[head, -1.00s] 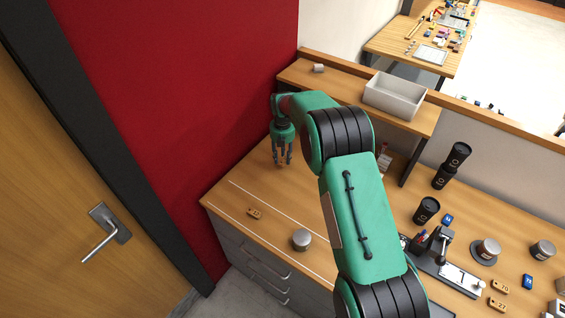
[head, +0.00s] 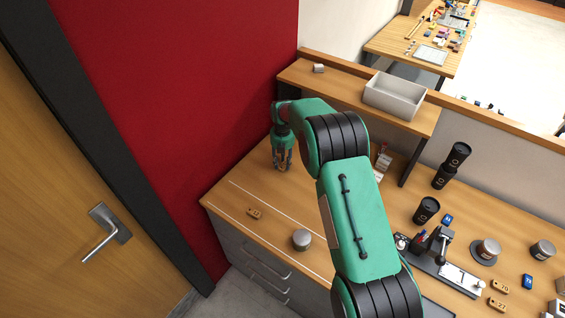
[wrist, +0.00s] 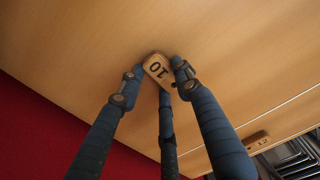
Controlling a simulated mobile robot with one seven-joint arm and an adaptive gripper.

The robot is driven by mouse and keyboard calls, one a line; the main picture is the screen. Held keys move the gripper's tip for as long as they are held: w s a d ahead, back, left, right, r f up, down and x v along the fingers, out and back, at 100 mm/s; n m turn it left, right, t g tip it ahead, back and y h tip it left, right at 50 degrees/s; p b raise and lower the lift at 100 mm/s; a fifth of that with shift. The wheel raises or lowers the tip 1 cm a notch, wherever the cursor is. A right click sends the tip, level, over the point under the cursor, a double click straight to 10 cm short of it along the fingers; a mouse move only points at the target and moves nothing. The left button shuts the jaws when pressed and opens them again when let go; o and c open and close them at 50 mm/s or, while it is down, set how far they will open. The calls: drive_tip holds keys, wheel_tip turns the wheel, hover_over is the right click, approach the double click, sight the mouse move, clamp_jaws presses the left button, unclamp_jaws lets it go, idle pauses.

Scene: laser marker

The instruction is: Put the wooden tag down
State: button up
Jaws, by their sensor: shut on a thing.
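My gripper (head: 282,166) is low over the far left corner of the wooden desk (head: 235,185), beside the red wall. In the wrist view my gripper (wrist: 160,78) is shut on a wooden tag (wrist: 157,68) marked 10, held between its fingertips. The tag is close to the desk top; I cannot tell whether it touches. In the head view the tag is hidden by the fingers.
Another wooden tag (head: 255,212) lies between the white lines near the front edge, with a grey round tin (head: 301,239) to its right. A shelf with a grey bin (head: 394,96) stands behind. Desk top around the gripper is clear.

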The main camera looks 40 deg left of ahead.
sight(283, 164)
drive_tip(key=shift+f, duration=0.1)
drive_tip(key=o, duration=0.8)
wheel_tip(283, 164, up, 12)
drive_tip(key=shift+r, duration=0.1)
idle(0.4)
idle(0.6)
idle(0.3)
